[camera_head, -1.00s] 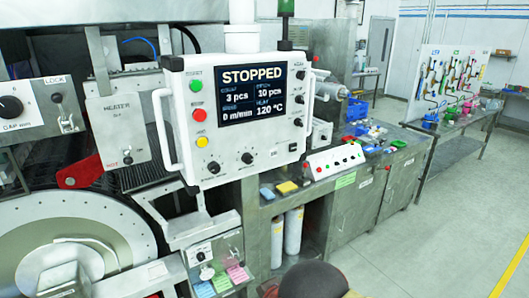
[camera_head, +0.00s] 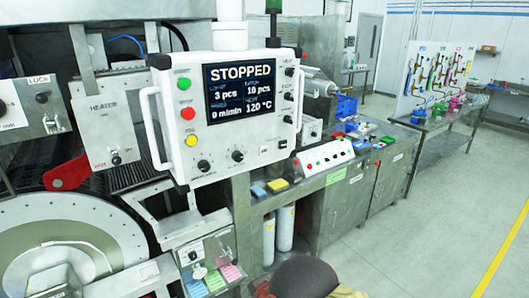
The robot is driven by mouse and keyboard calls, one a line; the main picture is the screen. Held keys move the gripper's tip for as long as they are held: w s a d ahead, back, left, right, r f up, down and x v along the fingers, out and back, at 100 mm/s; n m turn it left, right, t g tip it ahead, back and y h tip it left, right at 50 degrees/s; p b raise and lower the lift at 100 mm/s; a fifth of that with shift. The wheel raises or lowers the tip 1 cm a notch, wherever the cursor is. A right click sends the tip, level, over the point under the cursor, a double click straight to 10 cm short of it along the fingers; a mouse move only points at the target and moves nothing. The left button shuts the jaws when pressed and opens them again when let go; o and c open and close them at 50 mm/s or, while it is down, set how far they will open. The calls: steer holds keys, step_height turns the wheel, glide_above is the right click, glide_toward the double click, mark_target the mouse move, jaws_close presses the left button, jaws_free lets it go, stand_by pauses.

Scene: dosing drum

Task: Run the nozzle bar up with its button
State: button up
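The white control panel (camera_head: 238,153) hangs in the middle left. Its screen (camera_head: 243,92) reads STOPPED, 3 pcs, 10 pcs, 0 m/min and 120 °C. Green, red and yellow buttons (camera_head: 191,140) run down its left side, and black knobs sit below and right of the screen. A sloped white button box (camera_head: 324,158) with red, green and white buttons stands on the bench to the right. A small switch box (camera_head: 193,254) sits below the panel. Their labels are too small to read, so I cannot tell which button is the nozzle bar's. My gripper is not in view.
A large round metal drum face (camera_head: 70,225) fills the lower left, with a red handle (camera_head: 66,174) and a heater box (camera_head: 107,130) above it. A metal bench (camera_head: 352,208) with coloured parts runs right. A tool board (camera_head: 437,78) stands behind. The floor (camera_head: 430,225) at right is clear.

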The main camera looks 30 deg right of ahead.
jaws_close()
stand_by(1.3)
